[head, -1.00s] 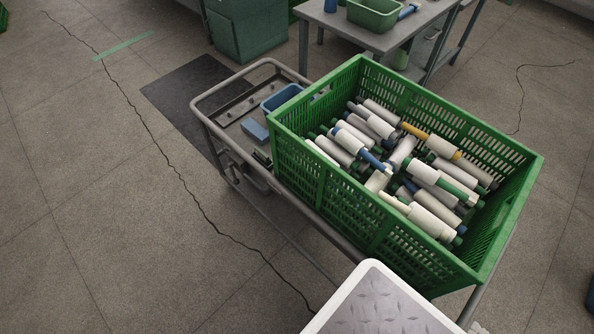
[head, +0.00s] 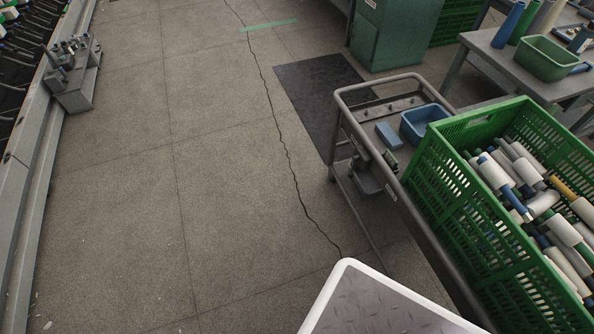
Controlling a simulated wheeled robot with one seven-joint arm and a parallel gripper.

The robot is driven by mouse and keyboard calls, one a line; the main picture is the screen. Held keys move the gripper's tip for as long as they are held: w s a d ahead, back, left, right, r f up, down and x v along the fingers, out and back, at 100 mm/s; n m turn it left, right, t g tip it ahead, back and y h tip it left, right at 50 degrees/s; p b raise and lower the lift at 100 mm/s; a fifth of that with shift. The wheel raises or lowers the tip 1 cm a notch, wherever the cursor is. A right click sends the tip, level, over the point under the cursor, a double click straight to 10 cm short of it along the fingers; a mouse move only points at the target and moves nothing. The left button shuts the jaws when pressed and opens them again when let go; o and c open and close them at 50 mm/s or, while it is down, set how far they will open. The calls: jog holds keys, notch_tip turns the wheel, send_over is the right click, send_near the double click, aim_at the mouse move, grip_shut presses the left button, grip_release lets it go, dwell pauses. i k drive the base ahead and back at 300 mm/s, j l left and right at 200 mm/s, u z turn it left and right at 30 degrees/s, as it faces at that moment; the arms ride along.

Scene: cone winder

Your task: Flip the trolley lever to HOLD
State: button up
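The trolley (head: 343,116) is a grey metal-framed cart at the right of the head view. A green slatted crate (head: 447,190) full of bobbins stands on its near part. At its far left end are a blue tray (head: 421,118) and a blue block (head: 389,135). A small dark fitting (head: 391,160) with a light label beside it sits on the trolley's left side rail; I cannot tell whether it is the lever or how it is set. My gripper is not in the view.
A winding machine (head: 38,160) runs along the left edge, with a small grey stand (head: 78,90) beside it. The floor between machine and trolley is clear. A dark mat (head: 318,95) lies behind the trolley. A green cabinet (head: 395,32) and a grey table (head: 510,65) stand further back.

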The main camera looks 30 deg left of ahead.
aim_at(350, 174)
jog(key=l+u, duration=0.1)
jog(key=u, duration=0.4)
jog(key=l+u, duration=0.1)
jog(key=u, duration=0.35)
jog(key=i+j+z, duration=0.15)
jog(key=i+j, duration=0.15)
jog(key=i+j+z, duration=0.1)
jog(key=i+j, duration=0.15)
jog(key=j, duration=0.25)
jog(key=i+j+z, duration=0.15)
jog(key=j, duration=0.3)
jog(key=i+j+z, duration=0.15)
jog(key=i+j, duration=0.2)
jog(key=j, duration=0.15)
jog(key=i+j+z, duration=0.1)
jog(key=j, duration=0.35)
jog(key=i+j+z, duration=0.15)
jog(key=i+j, duration=0.15)
jog(key=j, duration=0.25)
jog(key=i+j+z, duration=0.15)
jog(key=j, duration=0.35)
jog(key=i+j+z, duration=0.1)
jog(key=j, duration=0.45)
